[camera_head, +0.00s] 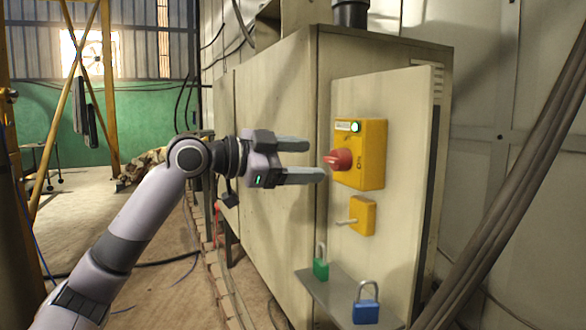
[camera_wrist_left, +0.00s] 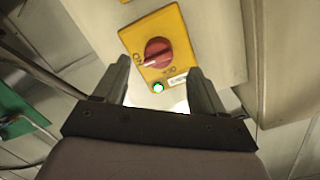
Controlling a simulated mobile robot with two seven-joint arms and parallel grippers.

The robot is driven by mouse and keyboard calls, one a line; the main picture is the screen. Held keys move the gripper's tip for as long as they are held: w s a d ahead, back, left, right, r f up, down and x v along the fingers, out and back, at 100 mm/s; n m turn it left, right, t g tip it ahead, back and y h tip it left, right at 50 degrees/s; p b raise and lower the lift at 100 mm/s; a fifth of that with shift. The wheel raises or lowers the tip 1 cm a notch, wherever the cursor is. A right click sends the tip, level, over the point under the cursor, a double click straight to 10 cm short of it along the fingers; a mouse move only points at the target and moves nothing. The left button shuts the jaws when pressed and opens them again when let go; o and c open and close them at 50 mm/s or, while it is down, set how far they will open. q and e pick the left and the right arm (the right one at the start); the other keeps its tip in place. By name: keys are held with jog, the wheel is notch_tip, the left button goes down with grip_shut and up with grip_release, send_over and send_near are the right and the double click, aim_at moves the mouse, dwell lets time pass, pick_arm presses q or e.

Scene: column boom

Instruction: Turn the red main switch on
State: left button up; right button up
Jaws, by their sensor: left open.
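The red main switch (camera_head: 340,159) is a rotary knob on a yellow box (camera_head: 374,150) on a pale panel. A small lamp (camera_head: 354,127) on the box glows green-white. My left gripper (camera_head: 313,160) is open and empty in front of the knob, its fingers apart above and below it. In the wrist view the fingertips (camera_wrist_left: 158,68) flank the yellow box. I see no clear contact. My right gripper is not in view.
Below the switch is a smaller yellow box (camera_head: 362,216) with a pale lever. A grey shelf (camera_head: 335,297) holds a green padlock (camera_head: 320,266) and a blue padlock (camera_head: 366,306). Thick cables (camera_head: 510,200) hang at the right. Floor to the left is fairly open.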

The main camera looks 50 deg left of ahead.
pick_arm(q)
jog(key=shift+v, duration=0.9)
